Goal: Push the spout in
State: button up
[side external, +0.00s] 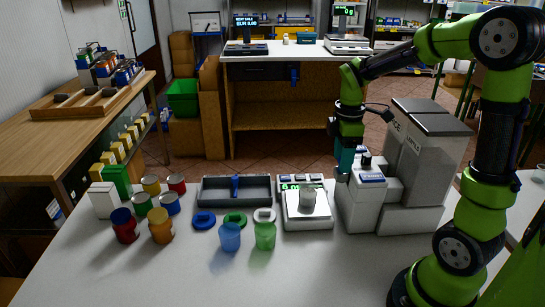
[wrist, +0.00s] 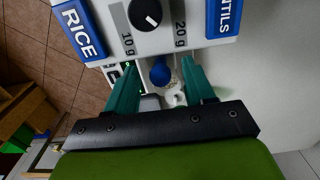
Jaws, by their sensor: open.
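The white dispenser (side external: 365,205) stands at the right of the table; its labels and dial (wrist: 145,14) marked 10 g and 20 g show in the wrist view, with RICE on one label. My gripper (side external: 344,174) points down at the dispenser's left front edge, above the scale side. In the wrist view my gripper (wrist: 159,66) has its teal fingers apart. A rounded blue piece (wrist: 160,73) shows between them, beyond the fingertips; I cannot tell whether it is the spout or whether the fingers touch it. The spout is not clearly visible in the side view.
A grey tray (side external: 220,192), a blue jar (side external: 229,237), a green jar (side external: 265,233) and loose lids lie farther left. Several cans stand at far left. The front table is clear.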

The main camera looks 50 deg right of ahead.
jog(key=shift+r, duration=0.1)
jog(key=shift+r, duration=3.45)
jog(key=shift+w+f+m, duration=0.2)
jog(key=shift+f+m, duration=0.05)
jog(key=shift+m, duration=0.65)
jog(key=s+a+r+m+t+y, duration=0.1)
jog(key=s+a+m+t, duration=0.2)
jog(key=a, duration=0.5)
jog(key=s+a+m+t+y, duration=0.1)
jog(key=s+a+m+t, duration=0.3)
jog(key=a+m, duration=0.4)
jog(key=shift+s+r, duration=0.4)
jog(key=shift+s, duration=0.05)
